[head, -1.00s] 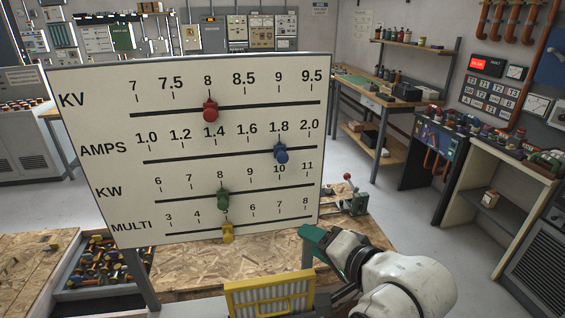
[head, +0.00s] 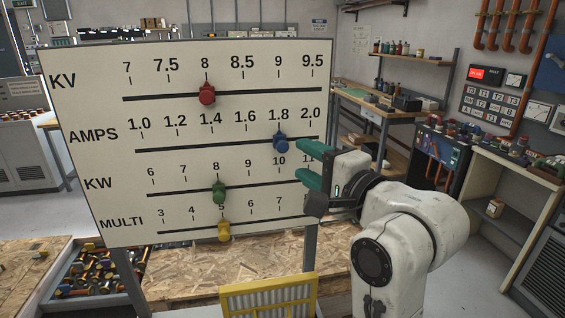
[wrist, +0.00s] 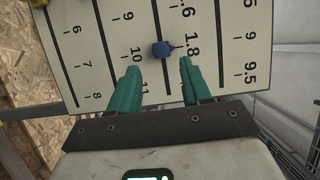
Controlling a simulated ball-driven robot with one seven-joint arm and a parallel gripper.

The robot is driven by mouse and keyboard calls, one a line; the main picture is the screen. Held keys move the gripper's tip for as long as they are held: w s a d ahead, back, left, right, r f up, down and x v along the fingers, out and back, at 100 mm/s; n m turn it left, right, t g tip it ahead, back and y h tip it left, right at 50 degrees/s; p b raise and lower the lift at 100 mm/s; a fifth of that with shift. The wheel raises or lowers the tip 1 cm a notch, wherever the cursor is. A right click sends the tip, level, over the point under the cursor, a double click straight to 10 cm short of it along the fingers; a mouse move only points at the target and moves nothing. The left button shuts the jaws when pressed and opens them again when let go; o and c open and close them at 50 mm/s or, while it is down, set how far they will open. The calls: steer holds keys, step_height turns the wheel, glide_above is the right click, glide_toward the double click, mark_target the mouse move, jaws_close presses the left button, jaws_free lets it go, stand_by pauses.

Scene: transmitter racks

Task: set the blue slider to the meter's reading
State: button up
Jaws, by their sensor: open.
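The blue slider (head: 281,143) sits on the AMPS track of the white board (head: 250,62), at about the 1.8 mark. My gripper (head: 301,162), with green fingers, is in front of the board, right of and slightly below the blue slider. In the wrist view the gripper (wrist: 160,69) is open and empty. The blue slider (wrist: 162,49) shows just beyond the fingertips, roughly in line with the gap between them. I cannot tell whether they touch. My gripper hides part of the KW scale's right end. No meter's reading can be made out.
A red slider (head: 207,93), a green slider (head: 219,192) and a yellow slider (head: 224,231) sit on the other tracks. A yellow-framed panel (head: 270,296) stands below the board. White-faced gauges (head: 538,105) hang on the right wall. A bin of colored parts (head: 90,272) is at lower left.

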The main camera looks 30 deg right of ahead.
mark_target(284, 148)
steer(key=w+p, duration=0.2)
steer(key=w, duration=0.6)
steer(key=shift+w+a, duration=0.1)
steer(key=shift+c, duration=0.2)
jaws_close()
